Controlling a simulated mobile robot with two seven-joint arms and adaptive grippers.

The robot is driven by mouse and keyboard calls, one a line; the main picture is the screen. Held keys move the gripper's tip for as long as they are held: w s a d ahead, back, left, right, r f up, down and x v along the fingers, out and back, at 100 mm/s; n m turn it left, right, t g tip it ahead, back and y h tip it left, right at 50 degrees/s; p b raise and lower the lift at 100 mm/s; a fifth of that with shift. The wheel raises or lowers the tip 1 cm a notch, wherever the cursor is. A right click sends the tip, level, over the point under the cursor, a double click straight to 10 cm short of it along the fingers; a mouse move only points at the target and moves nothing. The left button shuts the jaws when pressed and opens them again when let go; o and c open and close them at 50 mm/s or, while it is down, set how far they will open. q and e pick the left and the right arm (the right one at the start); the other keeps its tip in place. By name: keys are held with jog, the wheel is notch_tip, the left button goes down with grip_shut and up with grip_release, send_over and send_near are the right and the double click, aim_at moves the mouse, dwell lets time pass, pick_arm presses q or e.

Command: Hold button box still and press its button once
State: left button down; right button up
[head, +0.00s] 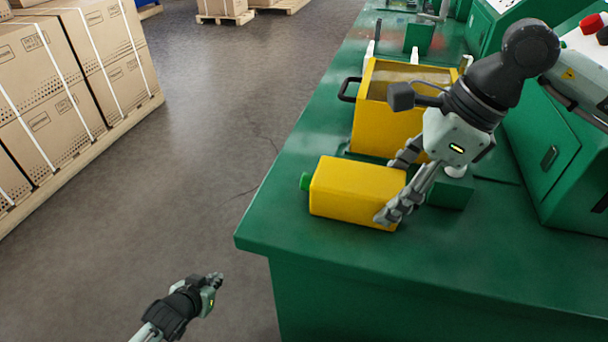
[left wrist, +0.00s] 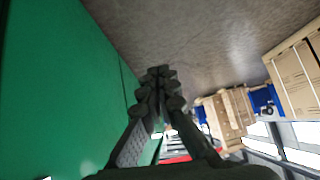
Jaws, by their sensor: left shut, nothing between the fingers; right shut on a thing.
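The yellow button box (head: 356,191) lies on the green workbench near its front left corner. Its green button (head: 305,181) sticks out of the box's left end. My right gripper (head: 394,190) is shut on the right end of the box, one finger on the far side and one on the near side. My left gripper (head: 216,280) is shut and empty. It is off the bench, over the floor, to the left of the bench's front corner and apart from the box. In the left wrist view its closed fingers (left wrist: 162,78) show; the box does not show there.
The green workbench (head: 262,238) has free surface in front of the box. An open yellow bin (head: 378,128) with a black handle stands behind the box. A green machine (head: 560,150) stands at right. Cartons (head: 75,85) on pallets stand on the floor at left.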

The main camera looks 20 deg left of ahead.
aim_at(278, 194)
pick_arm(q)
jog(key=w+r+t+h, duration=0.2)
jog(key=w+r+t, duration=0.2)
jog(key=r, duration=0.6)
jog(key=w+r+t+h, duration=0.3)
jog(key=w+r, duration=0.1)
jog(key=r, duration=0.6)
jog(key=s+d+r+m+h, duration=0.2)
jog(key=d+r+h, duration=0.2)
jog(key=r+h, duration=0.2)
jog(key=s+d+r+m+g+h, duration=0.1)
jog(key=d+r+h, duration=0.4)
jog(key=r, duration=0.5)
jog(key=shift+s+r+m+h, duration=0.25)
jog(key=shift+s+m+h, duration=0.25)
jog(key=shift+s+m, duration=0.5)
jog(key=shift+s, duration=0.15)
jog(key=shift+d, duration=4.35)
